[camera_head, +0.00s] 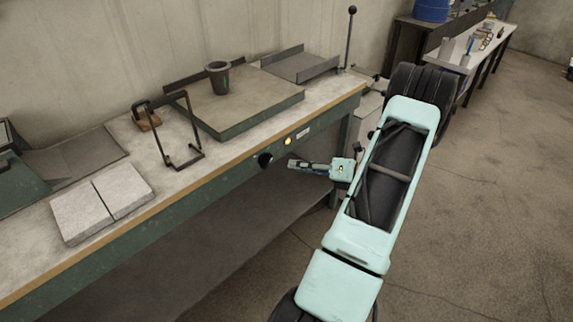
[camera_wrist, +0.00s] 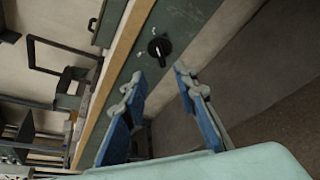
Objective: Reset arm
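My gripper (camera_head: 292,163) is in front of the workbench's front edge, pointing left toward the bench. In the wrist view my gripper (camera_wrist: 157,83) has its two blue fingers apart, with nothing between them. A black round knob (camera_head: 265,160) sits on the bench's green front panel, just beyond the fingertips. In the wrist view the knob (camera_wrist: 159,47) appears ahead of the gap, apart from the fingers. A dark cup (camera_head: 218,80) stands upright on a flat green-sided box (camera_head: 255,112) on the bench. The inside of the cup cannot be made out.
The bench top (camera_head: 160,172) also holds a black wire frame (camera_head: 189,158), pale slabs (camera_head: 82,212) and a grey tray (camera_head: 300,66). A lit yellow lamp (camera_head: 289,141) is right of the knob. A tall lever (camera_head: 350,38) rises at the far end. Open floor (camera_head: 490,220) lies right.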

